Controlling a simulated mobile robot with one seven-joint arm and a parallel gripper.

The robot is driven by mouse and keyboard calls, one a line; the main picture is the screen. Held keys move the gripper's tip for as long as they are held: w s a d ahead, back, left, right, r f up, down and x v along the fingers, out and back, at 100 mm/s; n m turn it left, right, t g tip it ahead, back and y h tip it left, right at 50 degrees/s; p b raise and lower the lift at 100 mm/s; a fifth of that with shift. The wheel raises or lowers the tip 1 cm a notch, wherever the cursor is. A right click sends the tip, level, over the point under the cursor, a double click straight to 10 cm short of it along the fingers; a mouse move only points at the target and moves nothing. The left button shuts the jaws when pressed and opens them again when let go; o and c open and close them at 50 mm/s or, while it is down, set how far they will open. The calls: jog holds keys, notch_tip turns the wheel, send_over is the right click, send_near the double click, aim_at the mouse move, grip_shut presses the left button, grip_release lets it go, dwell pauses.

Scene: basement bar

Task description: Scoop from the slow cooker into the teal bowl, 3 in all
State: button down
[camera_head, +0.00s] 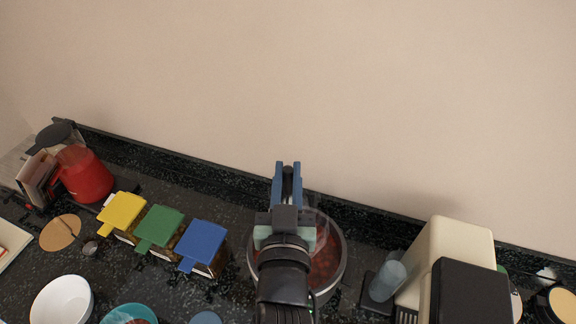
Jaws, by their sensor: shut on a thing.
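The slow cooker (341,272) is a round pot with a pale rim and reddish-brown contents, right of the middle at the bottom. My arm and gripper hide its left part. My gripper (287,168) has blue fingers and is over the far left edge of the pot. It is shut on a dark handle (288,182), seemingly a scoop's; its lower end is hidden. The teal bowl (112,313) is at the bottom edge, left of the slow cooker and partly cut off. Something brownish-red shows inside it.
A white bowl (62,301) stands left of the teal bowl. Containers with yellow (122,212), green (160,228) and blue (202,244) lids stand behind. A red kettle (85,176) is far left. A cream and black appliance (448,262) stands to the right. A wall runs behind the dark counter.

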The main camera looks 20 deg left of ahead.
jog(key=shift+f+b, duration=6.1)
jog(key=shift+f, duration=0.65)
jog(key=shift+r, duration=0.1)
jog(key=shift+r+p, duration=5.45)
jog(key=shift+r, duration=0.75)
